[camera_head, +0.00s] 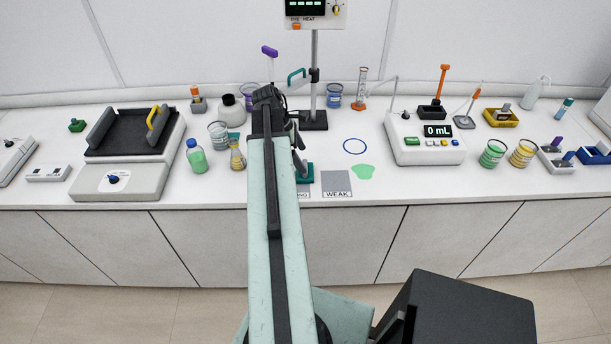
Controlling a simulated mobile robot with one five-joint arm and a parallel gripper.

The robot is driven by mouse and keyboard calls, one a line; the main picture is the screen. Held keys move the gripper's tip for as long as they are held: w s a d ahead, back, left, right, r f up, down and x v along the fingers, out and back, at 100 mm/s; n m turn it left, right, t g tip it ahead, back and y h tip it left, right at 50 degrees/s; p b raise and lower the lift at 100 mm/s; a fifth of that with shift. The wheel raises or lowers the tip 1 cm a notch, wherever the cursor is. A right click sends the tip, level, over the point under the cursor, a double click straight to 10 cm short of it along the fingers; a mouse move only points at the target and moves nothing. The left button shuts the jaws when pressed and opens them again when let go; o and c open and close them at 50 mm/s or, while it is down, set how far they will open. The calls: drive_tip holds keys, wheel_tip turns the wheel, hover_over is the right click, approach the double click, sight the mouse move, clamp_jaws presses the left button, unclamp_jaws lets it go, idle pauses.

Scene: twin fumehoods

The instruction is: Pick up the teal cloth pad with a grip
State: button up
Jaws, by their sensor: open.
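My arm reaches forward over the bench and hides part of the area to the pad's left. My gripper (299,160) points down at the pad, at its upper left in the picture. The gripper is open, though its fingers are small and partly hidden by my arm. The pad's grip is hard to tell apart from the fingers. I cannot tell whether the fingers touch it.
A pale green puddle (363,172) and a blue ring (354,146) lie to the right. A yellow flask (237,155) and green bottle (196,156) stand left of my arm. A stirrer stand (314,75) rises behind. A pump (425,141) stands further right.

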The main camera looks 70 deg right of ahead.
drive_tip(key=shift+f, duration=0.2)
drive_tip(key=b+x, duration=0.5)
drive_tip(key=shift+w+a+f, duration=0.1)
drive_tip(key=shift+a+f, duration=0.05)
drive_tip(key=shift+f, duration=0.1)
drive_tip(key=shift+r, duration=0.2)
drive_tip(key=c, duration=1.1)
